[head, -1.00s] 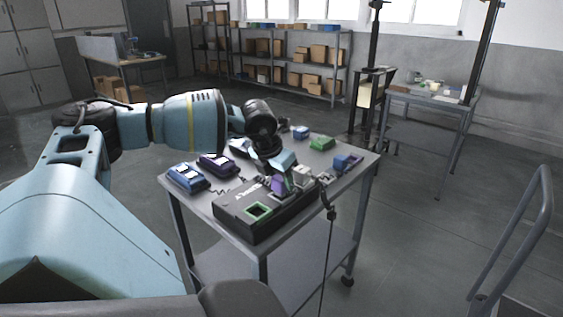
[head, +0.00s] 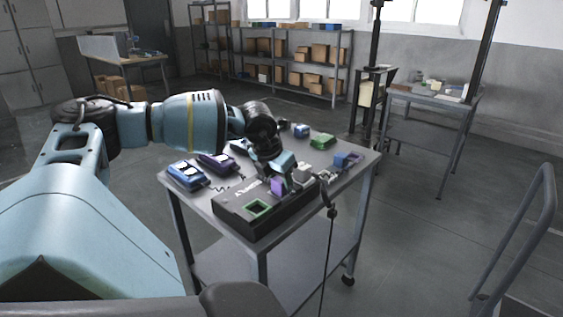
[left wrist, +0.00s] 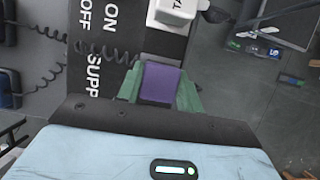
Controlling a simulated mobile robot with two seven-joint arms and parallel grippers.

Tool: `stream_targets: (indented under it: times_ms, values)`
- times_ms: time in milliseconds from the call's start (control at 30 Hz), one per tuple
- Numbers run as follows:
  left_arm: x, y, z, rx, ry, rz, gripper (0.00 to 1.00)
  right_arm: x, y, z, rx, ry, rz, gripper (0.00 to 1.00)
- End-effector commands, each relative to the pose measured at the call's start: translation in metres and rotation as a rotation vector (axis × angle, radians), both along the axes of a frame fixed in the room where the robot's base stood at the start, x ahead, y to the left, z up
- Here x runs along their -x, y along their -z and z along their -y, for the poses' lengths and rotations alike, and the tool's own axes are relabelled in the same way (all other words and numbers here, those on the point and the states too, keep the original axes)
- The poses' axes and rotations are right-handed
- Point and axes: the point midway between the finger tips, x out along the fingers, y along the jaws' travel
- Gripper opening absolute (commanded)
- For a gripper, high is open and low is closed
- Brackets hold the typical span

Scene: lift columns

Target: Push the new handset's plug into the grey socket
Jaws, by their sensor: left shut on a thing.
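My left gripper (head: 281,183) is over the dark control box (head: 240,217) on the cart and is shut on a purple plug (head: 277,187). The left wrist view shows the purple plug (left wrist: 160,83) between the green fingers, above the box's lettered face. A green-rimmed socket (head: 258,209) shows open at the box's near end. A pale grey block with lettering (left wrist: 172,12) sits on the box beyond the plug. I cannot make out the grey socket, or whether the plug touches one. A blue handset (head: 187,176) and a purple handset (head: 217,162) lie left of the box. My right gripper is out of view.
Coiled cords (left wrist: 105,50) run beside and over the box. Green (head: 322,142) and blue (head: 347,161) items lie on the cart's far and right parts. A dark cable (head: 328,250) hangs over the cart's near right edge.

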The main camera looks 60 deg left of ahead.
Motion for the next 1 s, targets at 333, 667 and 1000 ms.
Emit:
stream_targets:
  times_ms: [333,667,1000]
  values:
    - [-0.0009,-0.0023,-0.0005,-0.002,0.0,0.006,0.54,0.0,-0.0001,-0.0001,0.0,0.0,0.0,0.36]
    - [-0.0006,-0.0017,-0.0003,-0.001,0.0,0.004,0.7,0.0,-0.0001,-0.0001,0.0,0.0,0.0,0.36]
    - [-0.0008,-0.0043,-0.0002,-0.001,0.0,0.004,0.7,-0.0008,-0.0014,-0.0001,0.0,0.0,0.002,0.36]
